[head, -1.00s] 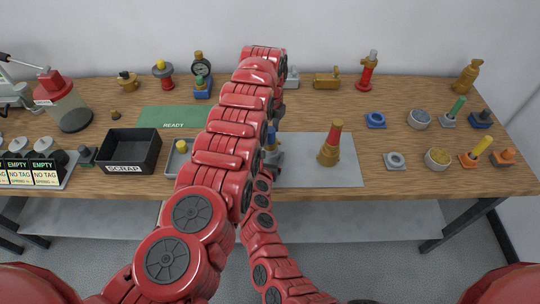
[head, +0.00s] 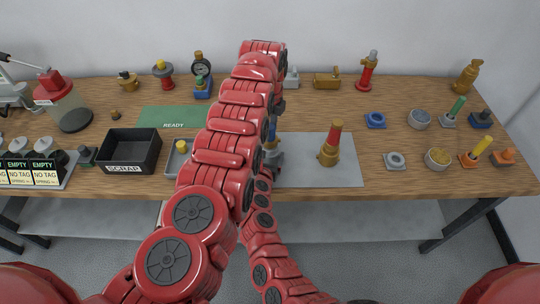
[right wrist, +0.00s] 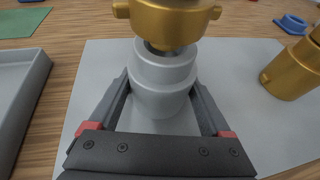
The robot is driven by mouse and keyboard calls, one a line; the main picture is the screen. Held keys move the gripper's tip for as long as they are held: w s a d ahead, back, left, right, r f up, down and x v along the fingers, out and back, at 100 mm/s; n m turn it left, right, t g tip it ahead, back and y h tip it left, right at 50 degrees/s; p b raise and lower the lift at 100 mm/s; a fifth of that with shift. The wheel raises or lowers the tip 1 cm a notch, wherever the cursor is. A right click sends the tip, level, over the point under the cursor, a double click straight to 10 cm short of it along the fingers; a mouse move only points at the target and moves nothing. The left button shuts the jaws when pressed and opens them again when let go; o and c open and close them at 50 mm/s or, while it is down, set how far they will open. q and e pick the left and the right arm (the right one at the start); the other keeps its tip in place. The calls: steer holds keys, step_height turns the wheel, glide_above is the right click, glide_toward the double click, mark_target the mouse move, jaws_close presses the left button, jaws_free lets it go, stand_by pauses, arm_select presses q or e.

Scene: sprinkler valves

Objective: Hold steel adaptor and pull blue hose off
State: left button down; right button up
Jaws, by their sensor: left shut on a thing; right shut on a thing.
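The steel adaptor (right wrist: 162,75) is a pale grey stepped cylinder, upright between the jaws of my right gripper (right wrist: 163,92) in the right wrist view. A brass fitting (right wrist: 172,20) with side lugs sits on top of it. In the head view the blue hose (head: 272,131) shows as a small strip beside my left arm, above the adaptor's place. My left gripper (head: 279,104) is shut on it, mostly hidden behind the red arm links. The right gripper in the head view is also largely hidden by my left arm.
A grey mat (head: 305,172) lies under the work, with a red and brass nozzle (head: 331,143) standing on it to the right. A black scrap bin (head: 128,150), a grey tray (head: 177,166) and a green ready mat (head: 165,117) lie to the left. Several fittings stand at the right.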

arm_select(q)
steer(key=shift+r, duration=3.5)
arm_select(e)
steer(key=o, duration=1.4)
steer(key=shift+c, duration=0.2)
